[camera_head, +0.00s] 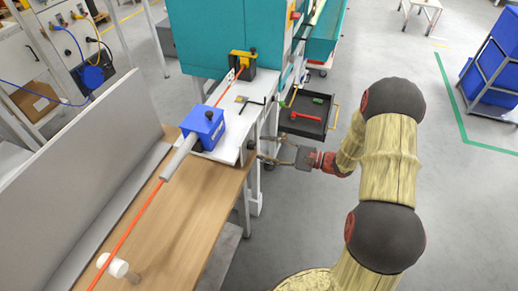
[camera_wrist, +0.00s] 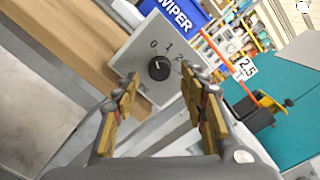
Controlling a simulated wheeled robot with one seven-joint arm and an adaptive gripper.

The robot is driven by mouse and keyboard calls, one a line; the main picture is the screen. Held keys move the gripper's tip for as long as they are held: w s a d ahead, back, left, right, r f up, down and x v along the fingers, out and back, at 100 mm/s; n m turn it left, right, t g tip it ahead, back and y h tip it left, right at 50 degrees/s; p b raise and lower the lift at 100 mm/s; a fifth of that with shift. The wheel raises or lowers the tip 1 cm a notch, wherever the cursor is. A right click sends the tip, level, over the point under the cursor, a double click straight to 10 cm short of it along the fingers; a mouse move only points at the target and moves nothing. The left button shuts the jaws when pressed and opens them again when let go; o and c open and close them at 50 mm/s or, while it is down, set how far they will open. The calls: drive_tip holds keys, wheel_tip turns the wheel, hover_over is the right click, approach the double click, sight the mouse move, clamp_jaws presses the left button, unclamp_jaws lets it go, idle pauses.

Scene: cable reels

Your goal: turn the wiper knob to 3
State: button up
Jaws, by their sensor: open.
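The black round wiper knob (camera_wrist: 158,68) sits on a grey panel (camera_wrist: 136,58) in the wrist view, with the numbers 0, 1 and 2 along its upper right. The number 3 is not clearly visible, and the knob's exact pointer setting is too small to tell. Above the panel is the blue box (camera_wrist: 180,10) marked WIPER, which also shows in the head view (camera_head: 203,127). My gripper (camera_wrist: 160,88) is open, its fingers on either side of the knob's line and apart from it.
A wooden table (camera_head: 180,222) and an orange cable (camera_head: 137,222) lie to the left. A black drawer tray (camera_head: 306,127) with red and green items is just above my gripper. A teal machine (camera_head: 208,40) stands behind. Open floor lies to the right.

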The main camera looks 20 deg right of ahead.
sight(252, 146)
drive_tip(key=shift+x, duration=1.4)
drive_tip(key=shift+c, duration=0.8)
clamp_jaws()
